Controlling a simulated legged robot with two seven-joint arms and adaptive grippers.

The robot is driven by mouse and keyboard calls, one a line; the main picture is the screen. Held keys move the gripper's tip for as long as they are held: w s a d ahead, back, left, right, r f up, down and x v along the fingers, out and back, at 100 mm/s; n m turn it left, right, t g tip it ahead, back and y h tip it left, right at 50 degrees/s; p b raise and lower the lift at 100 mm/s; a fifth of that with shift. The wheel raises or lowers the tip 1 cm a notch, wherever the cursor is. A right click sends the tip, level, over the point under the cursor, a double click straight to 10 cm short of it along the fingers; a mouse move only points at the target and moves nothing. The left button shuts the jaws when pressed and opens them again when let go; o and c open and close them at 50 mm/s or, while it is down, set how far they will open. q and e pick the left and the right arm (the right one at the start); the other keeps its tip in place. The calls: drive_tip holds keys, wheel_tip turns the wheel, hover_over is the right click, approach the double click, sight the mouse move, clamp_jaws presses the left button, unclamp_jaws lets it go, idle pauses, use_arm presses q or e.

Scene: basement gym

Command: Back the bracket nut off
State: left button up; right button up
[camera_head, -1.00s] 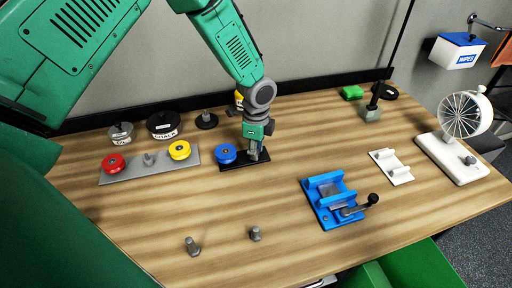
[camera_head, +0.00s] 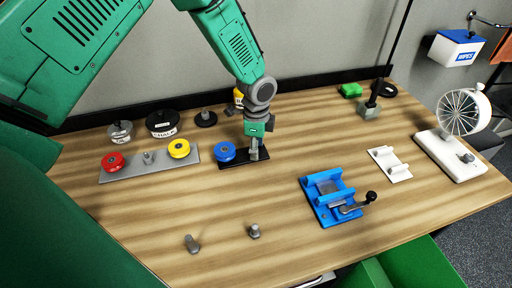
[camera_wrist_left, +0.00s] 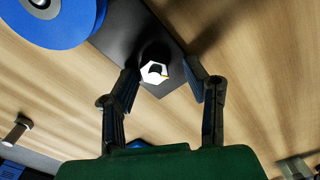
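A dark plate (camera_head: 232,164) lies on the table left of centre with a blue knob (camera_head: 225,152) at its left end. In the left wrist view, a pale, bright-topped hex nut (camera_wrist_left: 154,72) stands on the dark plate (camera_wrist_left: 118,36), beside the blue knob (camera_wrist_left: 62,14). My left gripper (camera_head: 256,154) points down over the plate's right end. In the wrist view, its two fingers (camera_wrist_left: 164,78) stand apart on either side of the nut, with visible gaps. Whether they are at the nut's height is unclear. In the head view the fingers hide the nut. My right gripper is not in view.
A grey plate (camera_head: 133,170) with red and yellow knobs is to the left. Black weights (camera_head: 162,124) stand behind it. A blue clamp fixture (camera_head: 325,212), white bracket (camera_head: 398,172) and wheel stand (camera_head: 452,165) are to the right. Two bolts (camera_head: 192,243) (camera_head: 254,231) stand in front.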

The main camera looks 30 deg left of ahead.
use_arm(q)
wheel_tip(320, 180, up, 12)
idle(0.6)
idle(0.5)
